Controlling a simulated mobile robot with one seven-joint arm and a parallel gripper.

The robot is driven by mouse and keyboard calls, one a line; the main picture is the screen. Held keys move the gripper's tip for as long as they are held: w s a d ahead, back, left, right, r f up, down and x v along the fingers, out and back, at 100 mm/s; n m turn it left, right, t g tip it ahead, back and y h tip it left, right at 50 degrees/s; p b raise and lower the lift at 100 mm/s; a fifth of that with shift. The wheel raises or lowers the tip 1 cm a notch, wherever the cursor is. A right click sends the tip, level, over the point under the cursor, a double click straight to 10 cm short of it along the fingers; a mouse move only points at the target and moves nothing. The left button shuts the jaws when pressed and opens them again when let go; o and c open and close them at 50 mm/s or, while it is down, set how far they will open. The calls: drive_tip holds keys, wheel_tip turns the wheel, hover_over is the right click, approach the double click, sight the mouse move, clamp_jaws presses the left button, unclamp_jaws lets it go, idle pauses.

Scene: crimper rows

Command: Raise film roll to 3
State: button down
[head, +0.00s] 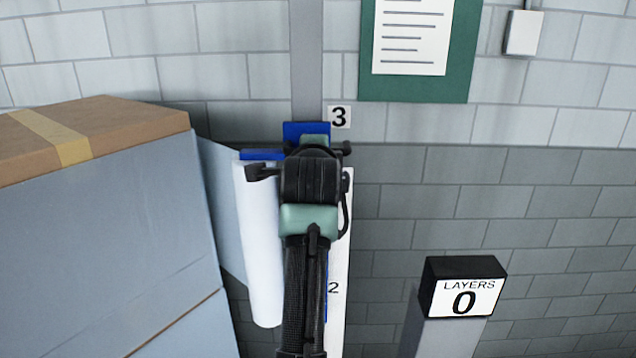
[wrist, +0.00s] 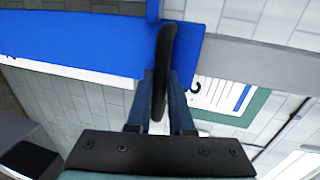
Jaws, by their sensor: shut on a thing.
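The white film roll (head: 258,245) stands upright left of the mast, hanging under a blue arm (head: 262,155) of the blue carriage (head: 305,130). The number 2 label (head: 334,288) is well below. My gripper (wrist: 162,78) is shut on a black handle (wrist: 165,50) on the blue carriage, which fills the upper left of the wrist view. In the head view, my arm hides the handle and much of the carriage.
A wrapped load with a brown taped box (head: 95,135) on top stands at the left, close to the roll. A sheet of film (head: 222,205) spans between them. A LAYERS 0 sign (head: 462,288) stands at the right. A green notice board (head: 418,85) hangs on the brick wall.

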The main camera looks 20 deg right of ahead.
drive_tip(key=shift+r+p, duration=0.65)
drive_tip(key=shift+r, duration=1.75)
drive_tip(key=shift+r, duration=0.15)
drive_tip(key=c, duration=0.8)
unclamp_jaws()
drive_tip(key=shift+c, duration=0.2)
drive_tip(key=shift+o, duration=0.2)
drive_tip(key=shift+s+f, duration=0.1)
drive_tip(key=shift+f, duration=0.1)
drive_tip(key=b+v, duration=0.6)
drive_tip(key=v, duration=0.7)
drive_tip(key=shift+b, duration=0.35)
